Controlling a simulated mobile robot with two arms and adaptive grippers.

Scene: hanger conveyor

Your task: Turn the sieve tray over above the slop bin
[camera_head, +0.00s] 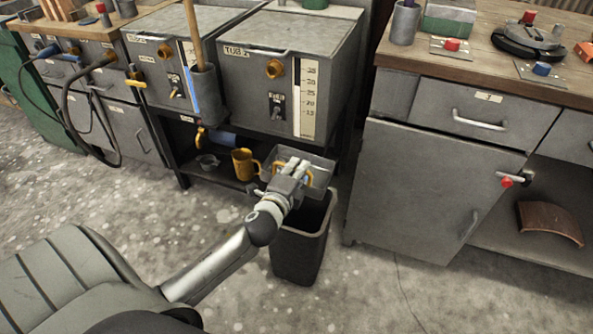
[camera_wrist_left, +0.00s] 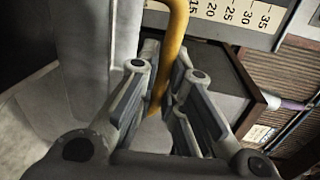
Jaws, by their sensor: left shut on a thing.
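The grey sieve tray (camera_head: 323,169) is held in the air over the dark slop bin (camera_head: 298,249), in front of the shelf of the metal stand. My left gripper (camera_head: 294,168) covers part of the tray and is shut on its yellow handle (camera_head: 308,180). In the left wrist view, the fingers (camera_wrist_left: 165,100) close around the yellow handle (camera_wrist_left: 178,28). The tray's inside is largely hidden by the gripper, so its contents and exact tilt cannot be told. The bin stands upright on the floor, its opening partly covered by the tray and my arm. My right gripper is out of view.
Two grey tanks (camera_head: 293,62) with scales sit on the stand behind. A yellow mug (camera_head: 245,164) stands on the lower shelf, left of the tray. A grey cabinet (camera_head: 432,170) with a red-knobbed handle stands close on the right. The floor in front is clear.

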